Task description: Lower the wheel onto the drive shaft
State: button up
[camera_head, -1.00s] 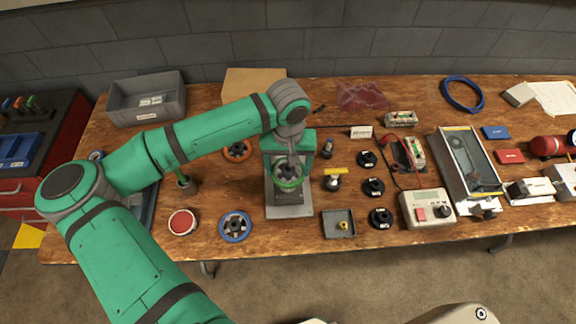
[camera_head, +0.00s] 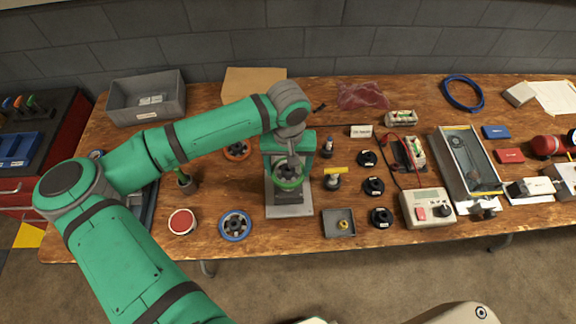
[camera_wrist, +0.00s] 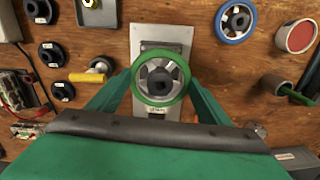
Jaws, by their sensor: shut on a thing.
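A wheel with a green rim and grey spokes (camera_wrist: 161,77) is held between the fingers of my gripper (camera_wrist: 160,84) in the wrist view. In the head view the same green wheel (camera_head: 288,184) hangs in front of my gripper (camera_head: 287,170), over a pale plate (camera_head: 289,211) on the workbench. The plate also shows in the wrist view (camera_wrist: 178,38), with a dark block on it partly behind the wheel. The drive shaft is hidden by the wheel and gripper, so I cannot tell whether the wheel touches it.
A blue-rimmed wheel (camera_head: 235,226) and a red-topped tin (camera_head: 182,222) lie left of the plate. An orange-rimmed wheel (camera_head: 237,151) is behind. A yellow-handled tool (camera_head: 334,179), a grey tray (camera_head: 338,223) and black hubs (camera_head: 374,187) stand close on the right.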

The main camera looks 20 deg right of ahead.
aim_at(288, 178)
jog(key=shift+w+f, duration=0.1)
jog(key=shift+f, duration=0.95)
jog(key=shift+f, duration=0.1)
dwell(0.5)
jog(key=shift+s, duration=0.25)
jog(key=shift+w+f, duration=0.15)
jog(key=shift+f, duration=1.5)
dwell(0.9)
jog(key=o, duration=1.3)
jog(key=shift+c, duration=0.7)
jog(key=shift+c, duration=1.2)
